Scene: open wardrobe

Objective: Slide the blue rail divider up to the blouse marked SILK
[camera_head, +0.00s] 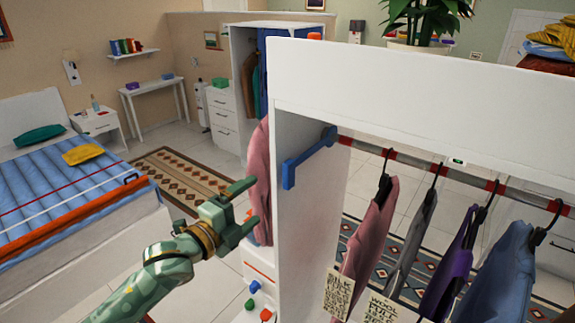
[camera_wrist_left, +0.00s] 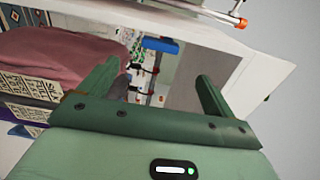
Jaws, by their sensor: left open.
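The blue rail divider (camera_head: 305,160) sits at the left end of the rail, by the wardrobe's white side panel. A blue piece that may be it shows in the left wrist view (camera_wrist_left: 160,45). A pink blouse (camera_head: 370,235) hangs on the rail to its right, with a tag (camera_head: 338,293) that seems to read SILK. Pink cloth and tags also show in the left wrist view. My left gripper (camera_head: 243,210) is open and empty, left of the side panel in the head view and apart from the divider. My right gripper is not in view.
The white side panel (camera_head: 310,220) and top board (camera_head: 400,95) frame the rail (camera_head: 405,160). A grey garment (camera_head: 413,245) tagged WOOL, a purple one (camera_head: 448,270) and a blue one (camera_head: 500,270) hang further right. Another pink garment (camera_head: 261,180) shows left of the panel, beside my gripper.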

